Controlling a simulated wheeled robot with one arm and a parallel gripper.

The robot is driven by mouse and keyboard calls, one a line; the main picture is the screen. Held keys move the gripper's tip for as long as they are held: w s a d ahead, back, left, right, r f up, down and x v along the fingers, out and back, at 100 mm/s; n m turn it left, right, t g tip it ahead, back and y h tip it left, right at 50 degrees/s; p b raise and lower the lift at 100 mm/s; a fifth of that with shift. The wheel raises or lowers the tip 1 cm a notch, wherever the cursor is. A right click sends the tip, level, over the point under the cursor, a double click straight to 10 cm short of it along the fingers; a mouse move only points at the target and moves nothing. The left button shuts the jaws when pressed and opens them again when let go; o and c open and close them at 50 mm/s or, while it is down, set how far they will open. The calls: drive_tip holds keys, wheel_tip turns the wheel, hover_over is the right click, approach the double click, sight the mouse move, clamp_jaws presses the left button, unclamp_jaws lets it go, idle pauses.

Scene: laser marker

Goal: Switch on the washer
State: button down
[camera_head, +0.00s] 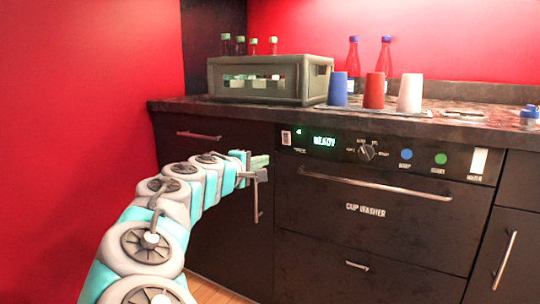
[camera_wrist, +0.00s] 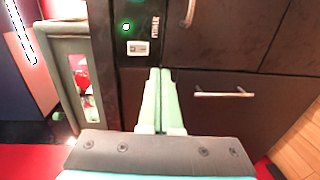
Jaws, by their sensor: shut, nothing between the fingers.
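The cup washer (camera_head: 350,208) is a dark built-in unit under the counter. Its display (camera_head: 324,141) is lit green and appears to read "READY". A small pale switch (camera_head: 286,138) sits at the left end of its panel, and a green light (camera_head: 298,132) glows beside it. In the wrist view the switch (camera_wrist: 138,47) shows just beyond my fingertips, by the green light (camera_wrist: 126,27). My gripper (camera_head: 262,162) is shut and empty, in front of the cabinet just left of the panel. Its pale green fingers (camera_wrist: 160,72) are together. I cannot tell whether they touch anything.
On the counter stand a crate (camera_head: 300,92), a blue cup (camera_head: 338,90), a red cup (camera_head: 374,91) and a white cup (camera_head: 410,94).

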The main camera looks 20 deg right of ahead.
drive_tip(key=shift+s+a+f, duration=0.2)
drive_tip(key=shift+s+a, duration=0.5)
drive_tip(key=shift+a, duration=0.2)
